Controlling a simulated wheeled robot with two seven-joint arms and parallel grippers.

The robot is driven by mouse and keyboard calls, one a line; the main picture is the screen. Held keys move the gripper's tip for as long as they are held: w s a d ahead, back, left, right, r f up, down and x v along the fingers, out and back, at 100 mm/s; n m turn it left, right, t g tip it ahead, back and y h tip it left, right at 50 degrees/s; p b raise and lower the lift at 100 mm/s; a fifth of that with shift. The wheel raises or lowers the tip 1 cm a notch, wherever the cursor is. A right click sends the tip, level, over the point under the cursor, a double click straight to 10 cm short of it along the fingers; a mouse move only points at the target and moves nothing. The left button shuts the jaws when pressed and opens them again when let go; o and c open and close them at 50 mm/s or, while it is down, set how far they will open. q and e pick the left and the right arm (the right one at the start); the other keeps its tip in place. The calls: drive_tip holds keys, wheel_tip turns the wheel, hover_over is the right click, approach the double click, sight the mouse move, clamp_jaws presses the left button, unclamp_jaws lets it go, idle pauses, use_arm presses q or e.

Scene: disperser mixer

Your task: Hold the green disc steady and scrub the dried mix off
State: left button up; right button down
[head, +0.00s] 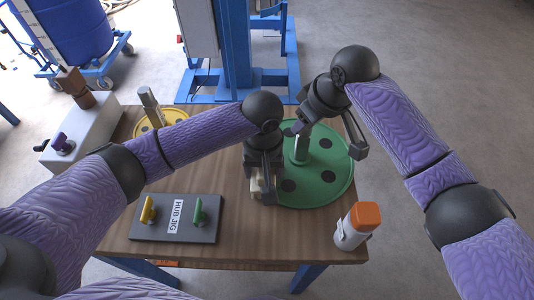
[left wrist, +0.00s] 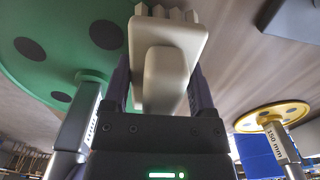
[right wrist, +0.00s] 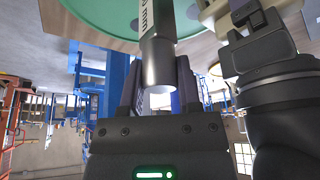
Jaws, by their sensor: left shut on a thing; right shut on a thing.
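The green disc (head: 325,185) lies on the right part of the table, with several dark round spots on its face and a stem (head: 302,150) rising from its middle. The spots and the stem also show in the left wrist view. My right gripper (right wrist: 158,95) is shut on the grey metal shaft (right wrist: 156,60) of the disc. My left gripper (left wrist: 165,85) is shut on a beige scrubbing brush (left wrist: 170,50), bristles pointing away from the gripper. In the head view the brush (head: 257,184) is at the disc's left edge; whether its bristles touch the disc is hidden.
A yellow disc (head: 150,126) with its own shaft stands at the back left. A dark "HUB JIG" board (head: 160,232) with yellow and green handles lies front left. A white bottle with orange cap (head: 355,228) stands near the front right edge. A white box (head: 85,140) stands left.

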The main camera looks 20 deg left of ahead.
use_arm(q)
drive_tip(key=shift+f, duration=0.15)
drive_tip(key=shift+w, duration=2.2)
drive_tip(key=shift+r, duration=1.1)
wheel_tip(320, 180, up, 11)
use_arm(e)
drive_tip(key=c, duration=0.7)
unclamp_jaws()
drive_tip(key=shift+o, duration=0.2)
